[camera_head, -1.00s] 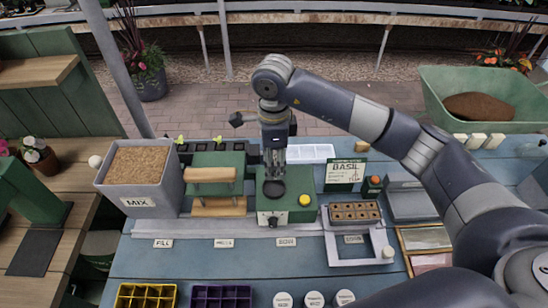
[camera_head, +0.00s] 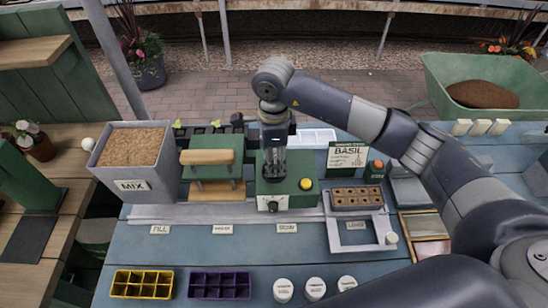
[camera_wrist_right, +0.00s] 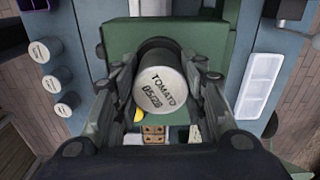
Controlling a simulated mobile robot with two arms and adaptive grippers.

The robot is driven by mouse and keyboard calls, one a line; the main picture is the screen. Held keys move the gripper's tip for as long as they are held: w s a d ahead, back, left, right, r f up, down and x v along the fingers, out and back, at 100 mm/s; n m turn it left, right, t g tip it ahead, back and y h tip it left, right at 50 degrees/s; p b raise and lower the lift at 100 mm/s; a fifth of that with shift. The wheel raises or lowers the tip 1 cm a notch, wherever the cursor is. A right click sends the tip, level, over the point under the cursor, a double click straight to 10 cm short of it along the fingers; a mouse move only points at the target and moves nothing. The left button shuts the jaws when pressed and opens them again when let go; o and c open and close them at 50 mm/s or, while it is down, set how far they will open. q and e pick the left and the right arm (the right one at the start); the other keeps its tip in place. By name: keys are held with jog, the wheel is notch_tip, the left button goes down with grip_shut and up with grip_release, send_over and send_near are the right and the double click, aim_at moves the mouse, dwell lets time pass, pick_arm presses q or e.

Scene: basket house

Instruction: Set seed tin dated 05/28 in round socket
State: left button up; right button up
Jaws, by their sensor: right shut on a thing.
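The seed tin (camera_wrist_right: 164,85), a pale lidded cylinder marked TOMATO and what reads as 05/28, sits between the fingers of my right gripper (camera_wrist_right: 160,88). In the head view my right gripper (camera_head: 274,172) points straight down over the green station (camera_head: 297,192) with a yellow button and a front knob. The station's round dark socket is covered by the gripper in the head view and by the tin in the wrist view. I cannot tell whether the tin's base touches the socket. My left gripper is not in view.
Three white-lidded tins (camera_head: 315,289) stand at the front. Yellow (camera_head: 142,284) and purple (camera_head: 219,286) trays lie left of them. A green press (camera_head: 212,162) and the MIX box (camera_head: 130,160) stand left of the station. A brown cell tray (camera_head: 356,198) is to its right.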

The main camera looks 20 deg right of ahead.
jog(key=shift+f+b, duration=0.7)
jog(key=shift+b, duration=0.05)
dwell(0.8)
jog(key=o, duration=1.6)
jog(key=shift+r+p, duration=1.85)
jog(key=shift+r, duration=2.2)
jog(key=shift+f, duration=0.1)
